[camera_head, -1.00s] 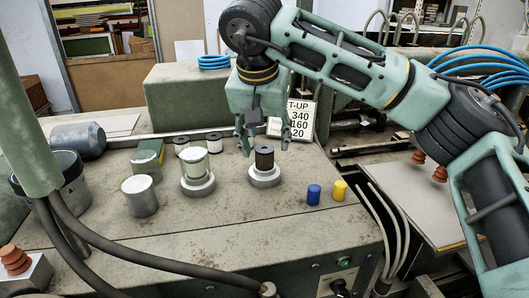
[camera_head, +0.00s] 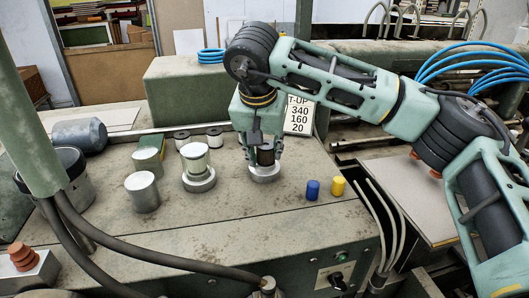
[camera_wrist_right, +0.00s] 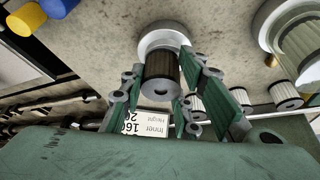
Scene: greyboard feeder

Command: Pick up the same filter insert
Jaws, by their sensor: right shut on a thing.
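The dark pleated filter insert (camera_head: 266,155) stands upright in a pale round base (camera_head: 264,175) on the machine top. My right gripper (camera_head: 264,160) points down with its fingers on both sides of the insert and is shut on it. In the right wrist view the insert (camera_wrist_right: 162,76) is between the green fingers, its far end at the pale base (camera_wrist_right: 165,36). My left gripper is not in view.
Left of it are a filter with a clear bowl on a pale base (camera_head: 197,172) and a metal cylinder (camera_head: 143,192). A blue plug (camera_head: 313,190) and a yellow plug (camera_head: 338,186) stand to the right. The front top is clear.

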